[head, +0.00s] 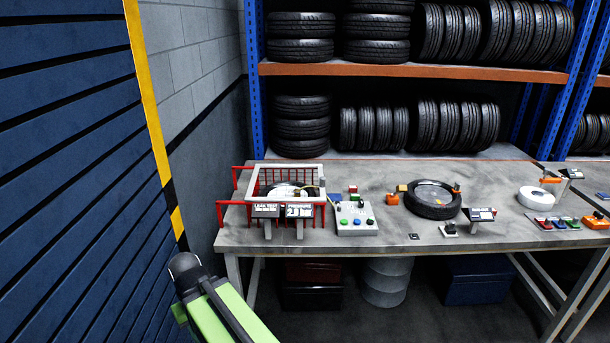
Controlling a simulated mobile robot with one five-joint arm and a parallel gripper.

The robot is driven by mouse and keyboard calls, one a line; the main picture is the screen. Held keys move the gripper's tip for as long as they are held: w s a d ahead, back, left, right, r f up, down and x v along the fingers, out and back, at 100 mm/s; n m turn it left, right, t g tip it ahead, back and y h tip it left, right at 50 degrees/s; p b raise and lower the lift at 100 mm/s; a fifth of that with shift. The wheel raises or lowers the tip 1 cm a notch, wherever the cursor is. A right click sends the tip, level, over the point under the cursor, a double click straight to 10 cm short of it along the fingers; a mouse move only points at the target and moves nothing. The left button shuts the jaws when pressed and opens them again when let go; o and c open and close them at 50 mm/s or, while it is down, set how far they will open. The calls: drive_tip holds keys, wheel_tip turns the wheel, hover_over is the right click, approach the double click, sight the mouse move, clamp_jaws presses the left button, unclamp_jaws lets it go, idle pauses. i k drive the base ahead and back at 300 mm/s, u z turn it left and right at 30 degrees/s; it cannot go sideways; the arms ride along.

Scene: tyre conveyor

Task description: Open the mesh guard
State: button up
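The mesh guard (323,183) stands at the left end of the grey workbench (380,240). It has red bars and a pale square frame, and a round, light-coloured thing (288,190) shows inside it. I cannot tell from this view whether the guard is open or shut. Two dark display signs, one reading "LEAK TEST" (266,210) and one reading "PRESSURE" (299,211), stand in front of it and hide part of its front. My green arm shows at the bottom left, below and left of the bench. My gripper is not visible.
A control box with coloured buttons (356,218) sits right of the guard. A tyre (433,200) lies further right on the bench. A blue slatted wall (70,180) is close on the left. Racks of tyres stand behind. A metal drum (386,280) is under the bench.

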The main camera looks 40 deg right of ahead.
sight(322, 179)
drive_tip(key=z, duration=0.1)
drive_tip(key=i, duration=0.95)
drive_tip(key=z, duration=0.3)
